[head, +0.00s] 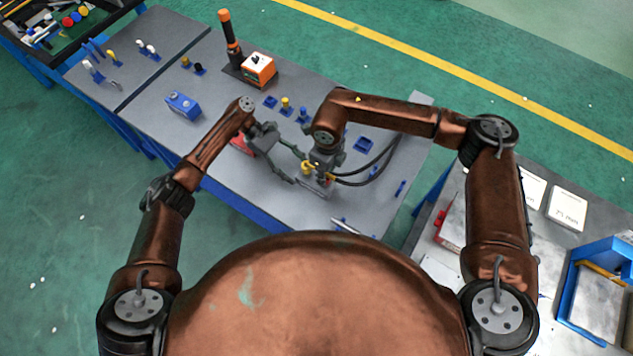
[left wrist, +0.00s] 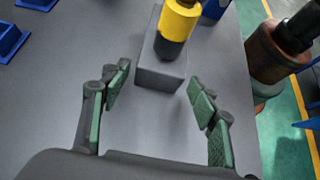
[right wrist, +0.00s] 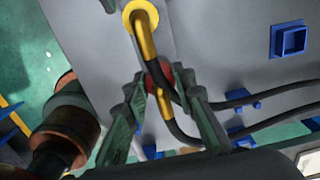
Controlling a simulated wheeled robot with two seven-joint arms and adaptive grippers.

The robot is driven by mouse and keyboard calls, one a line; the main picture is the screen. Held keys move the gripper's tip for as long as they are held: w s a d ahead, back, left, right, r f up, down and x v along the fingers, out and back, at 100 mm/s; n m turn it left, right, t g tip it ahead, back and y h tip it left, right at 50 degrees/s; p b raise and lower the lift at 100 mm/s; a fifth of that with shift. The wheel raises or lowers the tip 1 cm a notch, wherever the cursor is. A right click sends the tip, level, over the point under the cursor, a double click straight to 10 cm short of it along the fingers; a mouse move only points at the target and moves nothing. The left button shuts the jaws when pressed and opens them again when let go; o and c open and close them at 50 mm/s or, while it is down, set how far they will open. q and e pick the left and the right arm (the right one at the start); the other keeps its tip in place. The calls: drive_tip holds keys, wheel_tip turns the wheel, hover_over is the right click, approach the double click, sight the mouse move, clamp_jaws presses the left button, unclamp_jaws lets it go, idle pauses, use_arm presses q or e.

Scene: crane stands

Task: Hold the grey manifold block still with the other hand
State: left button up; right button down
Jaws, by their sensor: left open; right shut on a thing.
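The grey manifold block (head: 318,187) lies on the workbench near its front edge, partly hidden by my right gripper (head: 320,166) in the head view. In the left wrist view the block (left wrist: 160,74) has a yellow and black fitting (left wrist: 178,26) standing on it. My left gripper (left wrist: 159,76) is open, with one fingertip on each side of the block's near end and gaps showing. In the right wrist view my right gripper (right wrist: 163,80) is shut on a bent yellow pipe (right wrist: 146,40), whose ringed end is over the block. Its seating is unclear.
Black hoses (right wrist: 275,118) run from the right gripper area across the bench (head: 230,150). Blue holders (head: 363,145) stand to the right. A blue box (head: 183,105), an orange box (head: 259,68) and a tall orange-topped post (head: 229,35) stand farther back.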

use_arm(q)
drive_tip(key=shift+x, duration=1.05)
drive_tip(key=c, duration=1.2)
drive_tip(key=shift+c, duration=0.2)
